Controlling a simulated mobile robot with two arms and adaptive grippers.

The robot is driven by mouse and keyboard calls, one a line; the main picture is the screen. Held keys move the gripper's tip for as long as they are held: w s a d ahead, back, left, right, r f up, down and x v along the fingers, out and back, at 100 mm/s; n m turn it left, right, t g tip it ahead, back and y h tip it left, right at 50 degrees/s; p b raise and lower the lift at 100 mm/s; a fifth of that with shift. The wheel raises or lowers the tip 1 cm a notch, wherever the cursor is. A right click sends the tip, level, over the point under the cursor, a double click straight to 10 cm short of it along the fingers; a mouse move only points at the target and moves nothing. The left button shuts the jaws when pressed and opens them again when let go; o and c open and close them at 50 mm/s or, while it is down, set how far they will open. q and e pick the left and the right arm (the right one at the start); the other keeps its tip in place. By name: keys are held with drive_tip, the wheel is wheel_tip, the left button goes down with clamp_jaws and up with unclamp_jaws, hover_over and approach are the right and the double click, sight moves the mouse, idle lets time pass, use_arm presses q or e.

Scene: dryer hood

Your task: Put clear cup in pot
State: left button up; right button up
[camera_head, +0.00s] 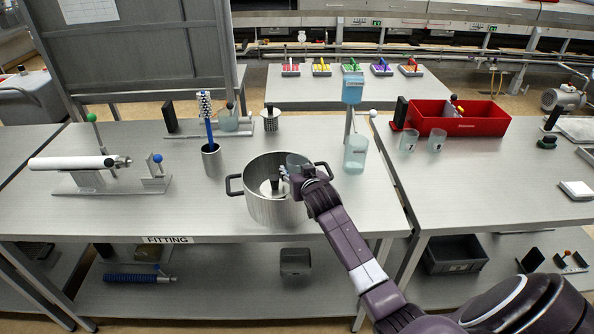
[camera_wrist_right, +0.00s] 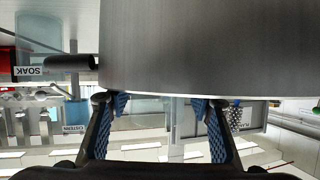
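The silver pot (camera_head: 262,203) stands on the fitting table with black side handles. My right gripper (camera_head: 290,172) is over the pot's right side in the head view. In the right wrist view the gripper (camera_wrist_right: 160,105) has its blue-padded fingers spread apart, with the grey pot wall (camera_wrist_right: 210,45) before them. A grey-blue shape (camera_head: 297,160) shows near the fingertips; I cannot tell what it is. My left gripper is out of view.
The table's front left is free.

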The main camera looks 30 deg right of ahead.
drive_tip(key=shift+o, duration=1.2)
drive_tip(key=shift+f, duration=0.1)
drive_tip(key=shift+s, duration=0.15)
drive_tip(key=v, duration=1.1)
drive_tip(key=shift+s+r, duration=0.3)
drive_tip(key=shift+a+f, duration=0.1)
drive_tip(key=shift+a, duration=0.1)
